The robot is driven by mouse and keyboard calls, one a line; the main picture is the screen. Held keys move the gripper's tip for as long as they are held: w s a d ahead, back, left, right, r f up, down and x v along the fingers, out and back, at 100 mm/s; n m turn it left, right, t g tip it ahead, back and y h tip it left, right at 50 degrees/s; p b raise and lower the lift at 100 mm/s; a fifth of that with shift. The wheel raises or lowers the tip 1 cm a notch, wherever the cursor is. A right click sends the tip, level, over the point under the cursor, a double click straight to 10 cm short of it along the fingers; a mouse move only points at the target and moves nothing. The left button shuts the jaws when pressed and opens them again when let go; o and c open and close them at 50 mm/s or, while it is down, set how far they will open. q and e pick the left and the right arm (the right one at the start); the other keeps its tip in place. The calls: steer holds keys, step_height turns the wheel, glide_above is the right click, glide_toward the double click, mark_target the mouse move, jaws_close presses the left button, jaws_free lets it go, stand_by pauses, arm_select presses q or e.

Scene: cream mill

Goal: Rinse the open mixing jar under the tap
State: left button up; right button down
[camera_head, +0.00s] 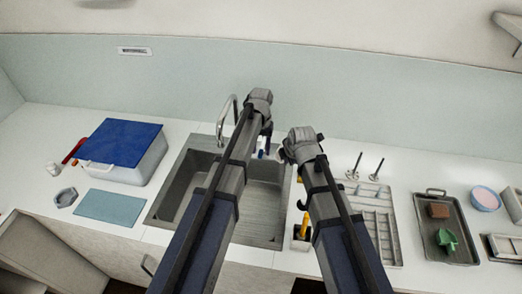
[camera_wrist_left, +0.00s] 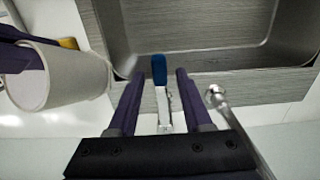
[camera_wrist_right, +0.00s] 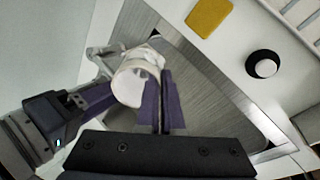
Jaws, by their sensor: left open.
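The tap's chrome spout (camera_head: 224,118) rises behind the sink (camera_head: 185,165), and its end shows in the left wrist view (camera_wrist_left: 216,95). A small lever with a blue tip (camera_wrist_left: 160,70) stands between the spread fingers of my left gripper (camera_wrist_left: 157,100), which is open around it. The off-white mixing jar (camera_wrist_left: 65,78) is left of that gripper, and its round rim shows in the right wrist view (camera_wrist_right: 133,82). My right gripper (camera_wrist_right: 162,88) appears shut on the jar's wall. In the head view my arms mostly hide the jar.
A blue-lidded box (camera_head: 122,145) and teal mat (camera_head: 110,207) lie left of the sink. Right of it are a yellow-handled tool (camera_head: 304,224), a rack (camera_head: 372,205) and a dark tray (camera_head: 430,212). A yellow pad (camera_wrist_right: 209,16) lies beside the sink.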

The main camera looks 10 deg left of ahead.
arm_select(q)
steer(key=shift+c, duration=0.3)
jaws_close()
stand_by(1.0)
